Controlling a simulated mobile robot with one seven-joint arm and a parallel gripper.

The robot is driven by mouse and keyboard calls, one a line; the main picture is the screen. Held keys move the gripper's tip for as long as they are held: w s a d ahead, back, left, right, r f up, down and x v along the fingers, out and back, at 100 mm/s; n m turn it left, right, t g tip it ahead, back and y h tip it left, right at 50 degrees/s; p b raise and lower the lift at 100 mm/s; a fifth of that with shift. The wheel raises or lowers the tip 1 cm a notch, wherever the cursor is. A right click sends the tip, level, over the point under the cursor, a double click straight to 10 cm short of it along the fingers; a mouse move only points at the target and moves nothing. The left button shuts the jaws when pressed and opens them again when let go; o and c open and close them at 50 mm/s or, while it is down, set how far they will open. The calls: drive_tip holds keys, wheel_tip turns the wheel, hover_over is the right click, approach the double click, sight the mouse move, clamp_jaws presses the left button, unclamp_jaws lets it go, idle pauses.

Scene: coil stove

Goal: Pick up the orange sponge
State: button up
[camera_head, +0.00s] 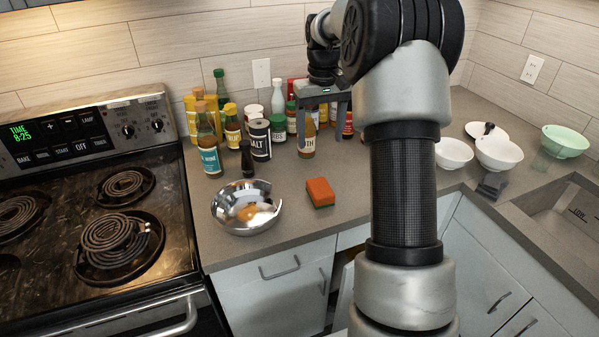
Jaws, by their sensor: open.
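The orange sponge (320,191) lies flat on the grey counter, right of the metal bowl, with a thin green layer showing along its lower edge. My gripper (322,112) is open, at the back of the counter in front of the bottles and jars. It is behind and above the sponge, clear of it. A bottle with a pale label (307,140) shows by the left finger; I cannot tell whether they touch. My arm hides part of the counter to the right of the sponge.
A shiny metal bowl (229,212) stands left of the sponge. Several bottles and jars, including a black salt can (260,140), crowd the back. The coil stove (90,235) is at left. White bowls (498,153) and a sink (570,210) are at right. Counter around the sponge is bare.

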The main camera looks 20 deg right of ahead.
wheel_tip(320, 180, down, 3)
drive_tip(key=w+d, duration=0.1)
hover_over(320, 187)
wheel_tip(320, 187, down, 11)
drive_tip(key=shift+w+d+r, duration=0.1)
drive_tip(key=shift+d+r, duration=0.05)
drive_tip(key=shift+r, duration=0.05)
drive_tip(key=shift+f+p, duration=0.35)
drive_tip(key=shift+f, duration=2.7)
drive_tip(key=c, duration=1.1)
